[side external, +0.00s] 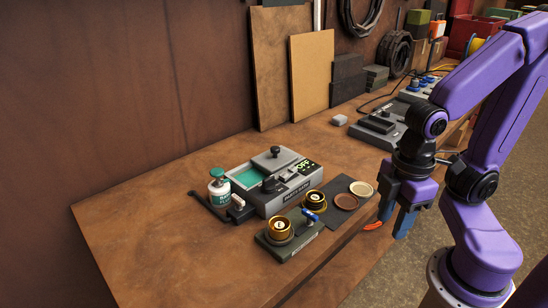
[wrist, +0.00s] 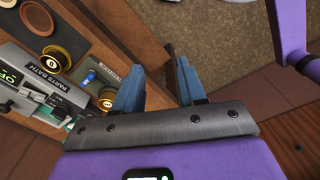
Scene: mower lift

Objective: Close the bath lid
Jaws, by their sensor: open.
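The parts bath (side external: 290,200) is a grey box on the bench, with its printed label on the front; part of it also shows at the left of the wrist view (wrist: 48,88). A grey lid plate (side external: 276,160) with a black knob lies over the back right of its top. Teal liquid (side external: 241,176) is exposed at the left of the lid. My gripper (side external: 395,214) is open and empty. It hangs beyond the bench's front edge, well to the right of the bath and apart from it. Its blue fingers (wrist: 158,76) are spread in the wrist view.
Brass-coloured round pieces (side external: 279,229) and a blue-handled item (side external: 310,215) stand in front of the bath. A dark mat (side external: 341,188) carries round dishes. A small teal-topped bottle (side external: 219,186) stands left of the bath. Boards (side external: 312,75) lean on the wall behind. The bench's left end is clear.

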